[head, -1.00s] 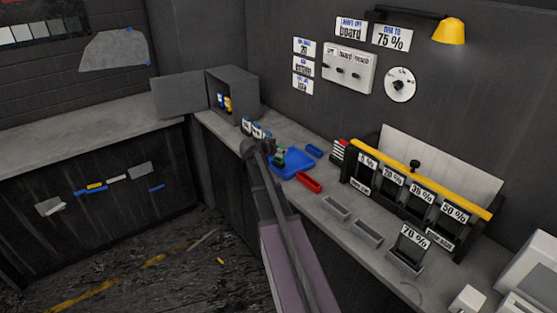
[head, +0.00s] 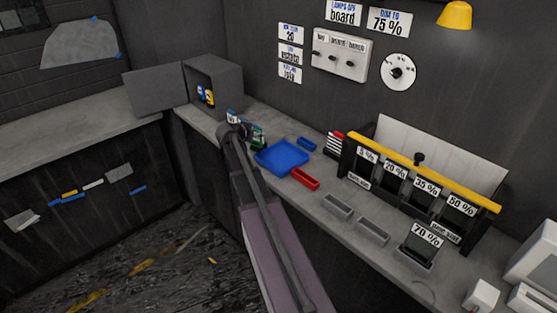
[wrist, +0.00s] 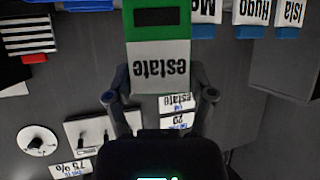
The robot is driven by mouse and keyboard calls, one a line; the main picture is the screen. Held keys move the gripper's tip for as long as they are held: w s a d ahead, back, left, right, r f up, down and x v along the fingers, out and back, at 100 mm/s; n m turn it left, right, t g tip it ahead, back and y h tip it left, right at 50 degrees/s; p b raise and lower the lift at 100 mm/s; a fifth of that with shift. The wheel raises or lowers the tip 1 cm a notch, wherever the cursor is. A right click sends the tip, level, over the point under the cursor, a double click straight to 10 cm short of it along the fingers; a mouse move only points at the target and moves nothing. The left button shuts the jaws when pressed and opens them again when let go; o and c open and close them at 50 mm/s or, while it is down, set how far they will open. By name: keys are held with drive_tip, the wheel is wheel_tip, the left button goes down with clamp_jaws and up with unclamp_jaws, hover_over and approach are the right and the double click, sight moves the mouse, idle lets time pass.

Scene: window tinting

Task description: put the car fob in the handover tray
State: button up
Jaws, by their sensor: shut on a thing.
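My gripper (wrist: 160,88) is shut on a green thing with a white label reading "estate" (wrist: 158,62), which I take to be the car fob. The label is upside down in the wrist view. In the head view the green fob (head: 259,138) shows at the end of my arm, just behind and left of a flat blue tray (head: 282,157). The blue tray looks empty. No label shows on it, so I cannot confirm it is the handover tray.
White-and-blue name-labelled things (wrist: 258,14) stand near the fob, partly cut off. An open grey box (head: 214,85) stands behind; the labelled rack (head: 420,185) is right.

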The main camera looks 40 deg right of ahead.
drive_tip(key=shift+w+a, duration=0.1)
drive_tip(key=shift+a, duration=0.05)
drive_tip(key=shift+s+a, duration=0.2)
drive_tip(key=s+a+r+m+g+h, duration=0.1)
drive_tip(key=s+a+m+g, duration=0.2)
drive_tip(key=s+a, duration=0.4)
drive_tip(key=s+p, duration=0.1)
drive_tip(key=s, duration=0.1)
drive_tip(key=shift+s+a+g, duration=0.3)
drive_tip(key=shift+a, duration=0.05)
drive_tip(key=w+d+f+b, duration=0.1)
drive_tip(key=w+d, duration=0.1)
drive_tip(key=d, duration=1.2)
drive_tip(key=shift+w+d+f, duration=0.2)
drive_tip(key=shift+w+d, duration=0.05)
